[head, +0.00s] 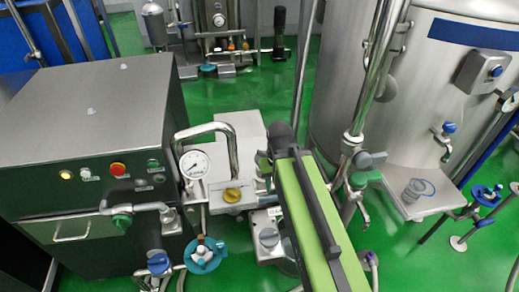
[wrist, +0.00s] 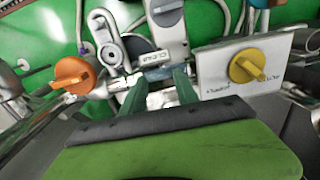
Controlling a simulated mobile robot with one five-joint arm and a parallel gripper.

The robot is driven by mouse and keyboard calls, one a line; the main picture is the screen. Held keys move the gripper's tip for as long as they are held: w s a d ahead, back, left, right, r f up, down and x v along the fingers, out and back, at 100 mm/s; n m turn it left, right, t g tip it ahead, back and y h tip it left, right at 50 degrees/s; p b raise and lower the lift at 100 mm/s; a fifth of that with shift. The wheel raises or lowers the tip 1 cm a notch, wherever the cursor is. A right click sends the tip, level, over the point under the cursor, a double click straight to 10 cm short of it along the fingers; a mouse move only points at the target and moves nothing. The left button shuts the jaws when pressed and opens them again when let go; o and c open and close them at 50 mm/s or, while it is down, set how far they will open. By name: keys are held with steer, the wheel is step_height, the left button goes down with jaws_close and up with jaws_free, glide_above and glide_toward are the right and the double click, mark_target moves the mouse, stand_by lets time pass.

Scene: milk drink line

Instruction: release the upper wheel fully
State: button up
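I cannot tell for certain which part is the upper wheel. A smaller blue wheel (head: 487,195) is on the pipework at the right. My gripper shows in the wrist view (wrist: 160,94), with two dark green fingers apart and pointing at a small labelled metal part (wrist: 152,60). Pale metal shows between the fingers, and I see no finger closed on it. A yellow knob (wrist: 247,66) on a white plate is right of the fingers. An orange knob (wrist: 72,75) is left.
The steel cabinet (head: 95,130) stands at the left, with a pressure gauge (head: 194,164) beside it. A large steel tank (head: 400,90) fills the right. Open green floor (head: 260,95) lies behind.

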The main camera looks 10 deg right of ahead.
mark_target(264, 153)
steer(key=shift+o, duration=0.8)
steer(key=shift+a+r, duration=0.1)
steer(key=shift+r, duration=0.05)
steer(key=o, duration=0.7)
steer(key=w+r+m+p, duration=0.1)
steer(key=w+r+p, duration=0.1)
steer(key=r+p, duration=0.1)
steer(key=w+a+r+m+p, duration=0.1)
steer(key=w+r+p, duration=0.1)
steer(key=r+p, duration=0.1)
steer(key=w+r+p, duration=0.2)
steer(key=r+p, duration=0.1)
steer(key=shift+a+r+m+p, duration=0.2)
steer(key=shift+a+m+p, duration=0.05)
steer(key=shift+m+p, duration=0.15)
steer(key=shift+o, duration=0.9)
steer(key=w+r+m+p, duration=0.5)
steer(key=w+r+p, duration=0.3)
steer(key=r+p, duration=0.2)
steer(key=shift+w+d, duration=0.15)
steer(key=shift+d, duration=0.05)
steer(key=shift+m, duration=0.5)
steer(key=f+b, duration=1.7)
steer(key=shift+w+f, duration=0.2)
steer(key=shift+w, duration=0.05)
steer(key=shift+r, duration=0.1)
